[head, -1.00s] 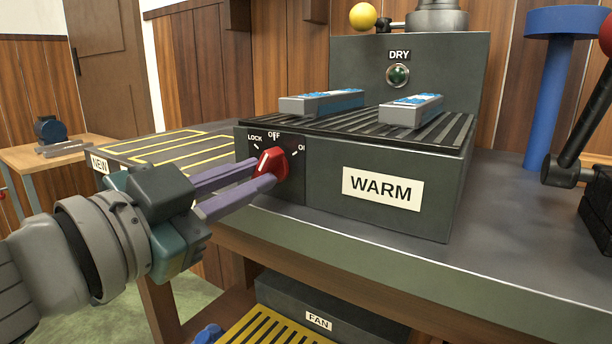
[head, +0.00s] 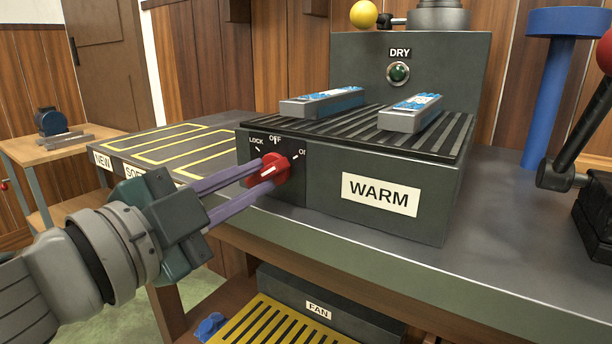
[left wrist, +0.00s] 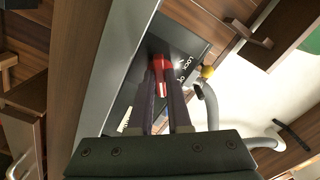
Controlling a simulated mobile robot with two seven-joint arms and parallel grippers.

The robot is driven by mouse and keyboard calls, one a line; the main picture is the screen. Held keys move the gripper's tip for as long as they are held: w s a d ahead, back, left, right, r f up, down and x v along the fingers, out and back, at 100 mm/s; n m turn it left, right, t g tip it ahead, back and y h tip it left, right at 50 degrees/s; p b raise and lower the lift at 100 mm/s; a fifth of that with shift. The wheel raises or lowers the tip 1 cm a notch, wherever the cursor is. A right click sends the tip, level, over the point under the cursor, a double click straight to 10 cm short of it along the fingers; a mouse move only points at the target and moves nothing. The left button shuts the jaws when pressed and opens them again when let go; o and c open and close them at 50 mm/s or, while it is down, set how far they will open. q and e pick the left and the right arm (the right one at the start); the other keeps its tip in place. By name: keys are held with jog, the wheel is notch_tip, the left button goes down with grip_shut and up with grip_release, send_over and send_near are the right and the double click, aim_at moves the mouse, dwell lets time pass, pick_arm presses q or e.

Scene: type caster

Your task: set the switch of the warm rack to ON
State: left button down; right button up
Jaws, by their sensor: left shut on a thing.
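The warm rack (head: 330,185) is a dark grey box with a slatted top and a WARM label. Its switch, a red knob (head: 275,168) with a white mark, is on the left of the front face, among the words LOCK, OFF and a partly seen ON. My left gripper (head: 268,173) is shut on the knob, its purple fingers on either side. The knob's bar slants up to the right, roughly toward ON; its exact setting is hard to tell. The left wrist view also shows the red knob (left wrist: 160,66) between the fingers. My right gripper is out of view.
Two grey-and-blue bars (head: 322,102) (head: 411,113) lie on the rack top. A DRY panel with a green lamp (head: 398,73) stands behind. A yellow-striped mat area (head: 175,150) is at left. A FAN unit (head: 350,312) is below.

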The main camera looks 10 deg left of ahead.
pick_arm(q)
jog(key=c, duration=0.9)
grip_release()
jog(key=shift+o, duration=0.2)
jog(key=shift+s, duration=0.1)
jog(key=v, duration=0.9)
jog(key=shift+s+a, duration=0.15)
jog(key=shift+s, duration=0.2)
jog(key=shift+r, duration=0.1)
